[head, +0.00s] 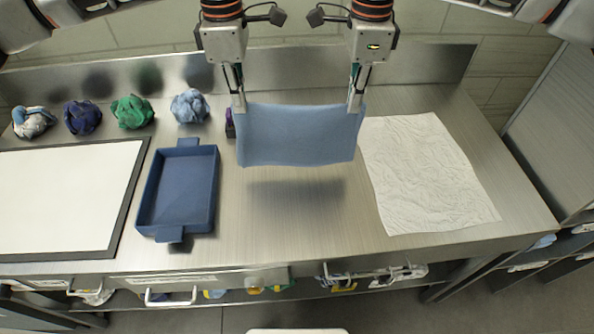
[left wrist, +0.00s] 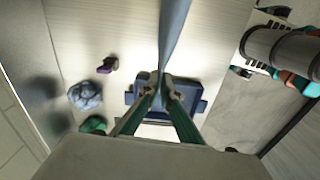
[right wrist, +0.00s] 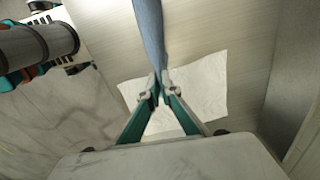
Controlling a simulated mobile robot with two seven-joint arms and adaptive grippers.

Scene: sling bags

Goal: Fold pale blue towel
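The pale blue towel (head: 298,135) hangs in the air above the steel table, spread between my two grippers as a wide, fairly flat sheet. My left gripper (head: 239,106) is shut on its upper left corner. My right gripper (head: 355,106) is shut on its upper right corner. In the left wrist view the towel (left wrist: 174,35) is seen edge-on, running into the closed fingertips. The right wrist view shows the towel (right wrist: 150,35) edge-on in the same way. The towel's lower edge hangs free, with a shadow on the table beneath it.
A blue tray (head: 180,190) lies left of the towel and a white creased cloth (head: 425,170) lies right. A white board with dark border (head: 65,195) is far left. Several crumpled cloths, including a green one (head: 132,111), line the back. A small purple object (left wrist: 107,65) is behind the towel.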

